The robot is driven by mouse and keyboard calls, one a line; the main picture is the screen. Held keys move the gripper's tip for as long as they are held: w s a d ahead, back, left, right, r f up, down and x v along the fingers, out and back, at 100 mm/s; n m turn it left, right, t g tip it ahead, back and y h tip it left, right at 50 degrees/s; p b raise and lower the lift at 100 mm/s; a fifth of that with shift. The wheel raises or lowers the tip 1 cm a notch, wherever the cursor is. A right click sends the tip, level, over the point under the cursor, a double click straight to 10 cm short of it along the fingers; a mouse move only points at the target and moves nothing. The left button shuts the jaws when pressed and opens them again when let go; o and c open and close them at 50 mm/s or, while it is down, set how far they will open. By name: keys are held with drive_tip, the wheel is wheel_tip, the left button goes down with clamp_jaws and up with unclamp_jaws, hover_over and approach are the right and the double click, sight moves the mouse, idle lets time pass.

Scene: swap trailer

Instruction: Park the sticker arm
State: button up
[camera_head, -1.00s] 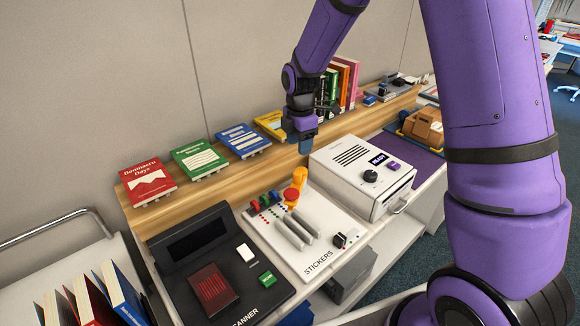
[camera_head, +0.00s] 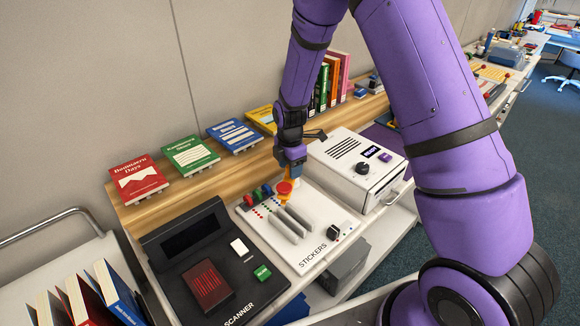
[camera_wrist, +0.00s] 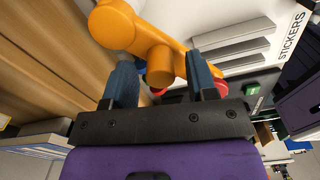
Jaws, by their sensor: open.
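The orange sticker arm (camera_head: 284,197) stands at the back of the white stickers machine (camera_head: 316,263), next to a red round top (camera_head: 284,187). My gripper (camera_head: 293,180) is pointed down right at the sticker arm and hides part of it. In the wrist view the sticker arm (camera_wrist: 131,31) reaches in from the upper left, and its rounded stub lies between the two blue fingers of my gripper (camera_wrist: 161,84). The fingers are apart, with a gap at the left of the stub; whether the right finger touches it I cannot tell.
The black scanner (camera_head: 195,255) is left of the stickers machine, and a white box with a dial (camera_head: 340,160) is close on the right. A wooden shelf (camera_head: 150,208) with books runs behind. Small coloured rolls (camera_head: 255,197) sit left of the sticker arm.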

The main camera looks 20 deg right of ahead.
clamp_jaws()
idle(0.3)
drive_tip(key=n, duration=0.1)
drive_tip(key=d+n, duration=0.1)
drive_tip(key=n, duration=0.1)
drive_tip(key=shift+s+d, duration=0.25)
drive_tip(key=shift+s, duration=0.05)
drive_tip(key=shift+w+d+n, duration=0.1)
drive_tip(key=shift+d+n, duration=0.45)
drive_tip(key=shift+n, duration=0.8)
drive_tip(key=shift+s+d+n, duration=0.1)
drive_tip(key=shift+d+n, duration=0.45)
drive_tip(key=shift+n, duration=0.75)
drive_tip(key=shift+w+d+n, duration=0.1)
drive_tip(key=shift+d+n, duration=0.45)
drive_tip(key=shift+n, duration=0.8)
unclamp_jaws()
